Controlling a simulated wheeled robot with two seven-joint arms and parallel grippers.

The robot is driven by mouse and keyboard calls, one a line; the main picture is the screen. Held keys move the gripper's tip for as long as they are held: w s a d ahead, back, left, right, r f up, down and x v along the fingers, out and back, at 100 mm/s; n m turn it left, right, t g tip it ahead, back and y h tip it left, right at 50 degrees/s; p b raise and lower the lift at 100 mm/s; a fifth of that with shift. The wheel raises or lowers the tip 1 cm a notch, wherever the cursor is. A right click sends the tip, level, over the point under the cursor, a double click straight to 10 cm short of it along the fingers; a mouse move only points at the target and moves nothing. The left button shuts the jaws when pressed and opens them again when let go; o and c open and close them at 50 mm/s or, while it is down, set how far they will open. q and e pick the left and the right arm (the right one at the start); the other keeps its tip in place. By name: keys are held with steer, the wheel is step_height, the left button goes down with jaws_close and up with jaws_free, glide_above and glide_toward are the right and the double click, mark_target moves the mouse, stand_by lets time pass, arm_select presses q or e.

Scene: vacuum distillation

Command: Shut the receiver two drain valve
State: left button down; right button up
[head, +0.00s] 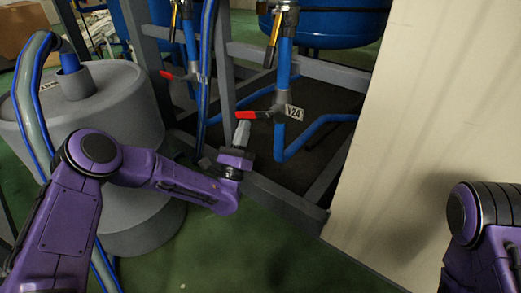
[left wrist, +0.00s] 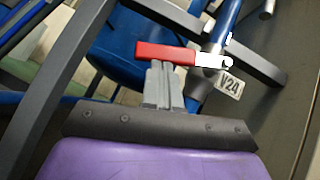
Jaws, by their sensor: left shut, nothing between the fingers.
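A valve with a red lever (head: 254,115) and a tag reading V24 (head: 294,113) sits on a blue vertical pipe (head: 281,140). The lever sticks out sideways to the left, across the pipe. My left gripper (head: 242,127) is shut and empty, with its fingertips just below the lever. In the left wrist view the gripper tips (left wrist: 160,66) lie at the lower edge of the red lever (left wrist: 165,53); I cannot tell whether they touch. The tag V24 also shows there (left wrist: 230,85). My right gripper is out of view.
A second red-handled valve (head: 174,75) is further left on another pipe. Grey frame posts (head: 224,70) and a low grey beam (head: 285,197) surround the pipes. A large grey tank (head: 120,105) stands left, a pale wall panel (head: 440,90) right.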

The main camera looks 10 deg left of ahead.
mark_target(241, 113)
arm_select(q)
steer(key=shift+w+a+r+m+g+h, duration=0.15)
steer(key=shift+a+r+m+g+h, duration=0.2)
steer(key=shift+m+h, duration=1.15)
steer(key=shift+w+a+r+m+g+h, duration=0.1)
steer(key=shift+a+r+m+g+h, duration=0.3)
steer(key=shift+m+h, duration=1.05)
steer(key=shift+w+a+r+m+g+h, duration=0.2)
steer(key=shift+r+m+h, duration=0.4)
steer(key=shift+m+h, duration=0.85)
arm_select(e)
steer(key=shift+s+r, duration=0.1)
arm_select(q)
steer(key=shift+d+m, duration=0.15)
steer(key=shift+m, duration=0.15)
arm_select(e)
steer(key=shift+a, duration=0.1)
